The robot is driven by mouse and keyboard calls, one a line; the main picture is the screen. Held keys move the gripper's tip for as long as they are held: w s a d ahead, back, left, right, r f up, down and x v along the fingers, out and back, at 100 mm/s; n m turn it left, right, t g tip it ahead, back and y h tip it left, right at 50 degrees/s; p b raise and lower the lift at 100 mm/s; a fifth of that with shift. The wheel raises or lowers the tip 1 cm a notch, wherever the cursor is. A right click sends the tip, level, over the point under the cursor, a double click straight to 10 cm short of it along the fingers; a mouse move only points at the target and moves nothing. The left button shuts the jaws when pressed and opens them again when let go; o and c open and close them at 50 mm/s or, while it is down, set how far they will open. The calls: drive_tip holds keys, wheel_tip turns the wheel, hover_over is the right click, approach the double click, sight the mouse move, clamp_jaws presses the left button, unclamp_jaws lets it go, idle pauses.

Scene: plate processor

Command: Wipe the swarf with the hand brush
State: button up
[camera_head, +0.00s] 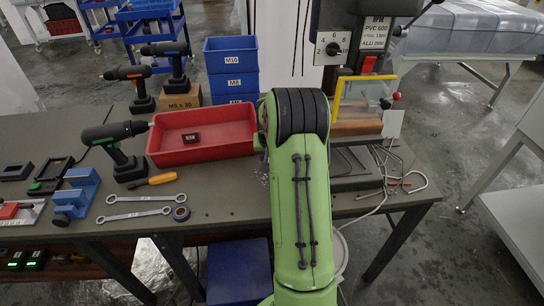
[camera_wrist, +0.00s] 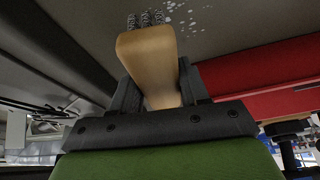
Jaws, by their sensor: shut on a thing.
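The hand brush (camera_wrist: 150,52) has a light wooden body and dark bristle tufts that show at the top of the wrist view. My gripper (camera_wrist: 158,88) is shut on the wooden body, one dark finger on each side. Pale flakes of swarf (camera_wrist: 182,14) lie scattered on the grey table surface, just right of the bristles and close to them. Whether the bristles touch the table cannot be told. In the head view my green arm hides the gripper and the brush, and most of the swarf area.
A red tray (camera_head: 205,132) stands left of my arm; its wall (camera_wrist: 262,88) shows at right in the wrist view. A drill press with a yellow guard (camera_head: 357,78) is to the right. Blue bins (camera_head: 231,68), drills, wrenches (camera_head: 140,215) and a blue vise (camera_head: 76,193) occupy the table's left.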

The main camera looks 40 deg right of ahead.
drive_tip(key=shift+r+p, duration=0.8)
drive_tip(key=shift+r, duration=0.75)
drive_tip(key=shift+w+a+f, duration=0.1)
drive_tip(key=shift+f, duration=0.05)
